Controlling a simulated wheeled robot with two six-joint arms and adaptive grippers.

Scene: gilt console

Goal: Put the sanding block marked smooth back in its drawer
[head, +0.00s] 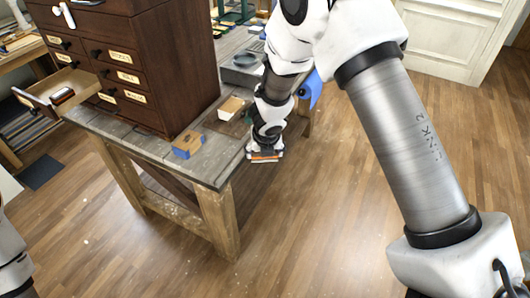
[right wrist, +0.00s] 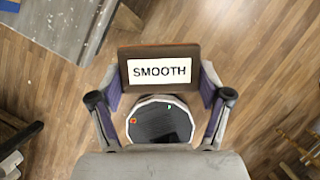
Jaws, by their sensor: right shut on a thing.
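The sanding block (right wrist: 160,64) is brown with a white label reading SMOOTH, seen in the right wrist view. My right gripper (right wrist: 160,82) is shut on it, one finger at each side. In the head view this gripper (head: 266,146) points down just off the bench's right edge, with the block (head: 265,157) at its tips over the floor. A dark wooden drawer cabinet (head: 186,60) stands on the bench at the left. One drawer (head: 38,103) is pulled out at its left face and holds a small dark block (head: 62,96). The drawer labels are too small to read surely. My left gripper is out of view.
A blue roll (head: 313,88) hangs at the bench's far right. Open wooden floor (head: 310,220) lies in front and right.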

